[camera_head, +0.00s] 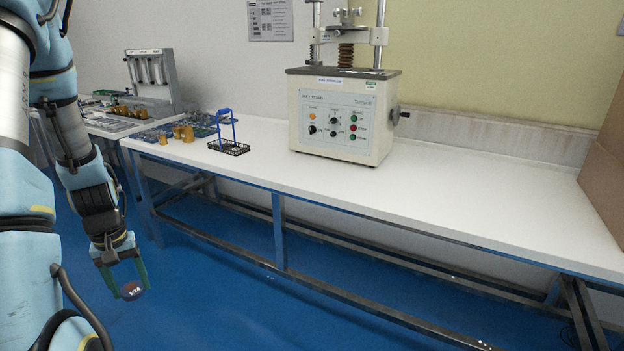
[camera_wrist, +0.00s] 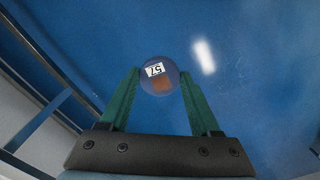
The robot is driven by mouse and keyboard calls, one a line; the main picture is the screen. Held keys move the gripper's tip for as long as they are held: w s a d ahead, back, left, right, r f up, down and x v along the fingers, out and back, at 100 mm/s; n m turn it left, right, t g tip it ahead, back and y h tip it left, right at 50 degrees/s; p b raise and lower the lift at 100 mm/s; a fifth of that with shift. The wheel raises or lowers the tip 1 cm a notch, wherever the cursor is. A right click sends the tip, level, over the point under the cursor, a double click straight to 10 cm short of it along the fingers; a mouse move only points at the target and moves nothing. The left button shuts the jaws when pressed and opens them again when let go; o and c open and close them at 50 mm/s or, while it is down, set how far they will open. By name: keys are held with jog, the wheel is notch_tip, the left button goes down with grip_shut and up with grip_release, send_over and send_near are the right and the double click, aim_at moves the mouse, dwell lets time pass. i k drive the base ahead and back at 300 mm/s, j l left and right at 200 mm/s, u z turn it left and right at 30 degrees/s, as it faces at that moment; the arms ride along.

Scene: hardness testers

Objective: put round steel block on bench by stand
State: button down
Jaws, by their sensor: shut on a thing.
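The round steel block (camera_head: 132,291) is a small disc with a white number label and a brownish patch. It sits between the green fingers of my gripper (camera_head: 126,282), low at the left, in front of the bench and over the blue floor. In the wrist view the block (camera_wrist: 158,77) is between the two fingertips of my gripper (camera_wrist: 158,84), its labelled face towards the camera. The white bench (camera_head: 420,205) runs across the view. A blue stand with a black wire base (camera_head: 229,148) is on its left part.
A large cream tester (camera_head: 345,115) with knobs stands on the bench right of the stand. Brass cylinders (camera_head: 184,133) and blue parts lie left of the stand. A brown box (camera_head: 605,170) is at the right end. The bench front and right middle are clear.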

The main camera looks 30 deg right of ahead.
aim_at(443, 202)
jog(key=i+l+z, duration=0.15)
jog(key=z, duration=0.2)
jog(key=i+l+z, duration=0.15)
jog(key=l+z, duration=0.15)
jog(key=i+l+z, duration=0.15)
jog(key=z, duration=0.2)
jog(key=i+l, duration=0.05)
